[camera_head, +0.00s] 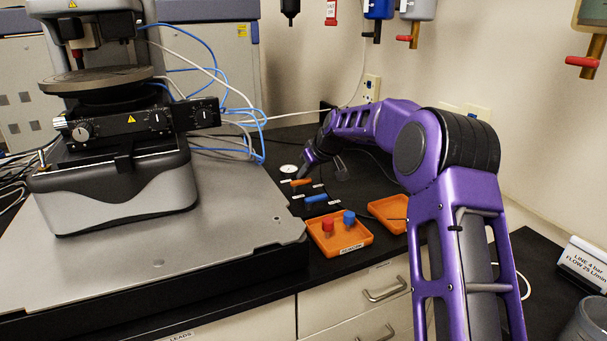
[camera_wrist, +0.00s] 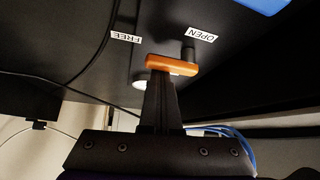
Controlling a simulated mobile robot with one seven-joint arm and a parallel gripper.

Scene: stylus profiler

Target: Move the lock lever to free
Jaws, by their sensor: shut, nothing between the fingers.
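An orange lever (camera_head: 301,182) lies on the black bench top, and a blue lever (camera_head: 316,198) sits in front of it. In the wrist view the orange lever bar (camera_wrist: 172,65) lies across the tips of my gripper (camera_wrist: 160,80), between a FREE label (camera_wrist: 126,37) on the left and an OPEN label (camera_wrist: 196,34) on the right. A short dark post stands near the bar's right part. My gripper is shut and empty, its tips at or touching the bar; contact cannot be told. Which lever is the lock lever is not readable.
A round white dial (camera_head: 289,169) lies just left of the gripper. Orange trays (camera_head: 355,241) stand in front, one with red and blue knobs. The profiler (camera_head: 110,190) on its grey plate fills the left. Blue and white cables run behind.

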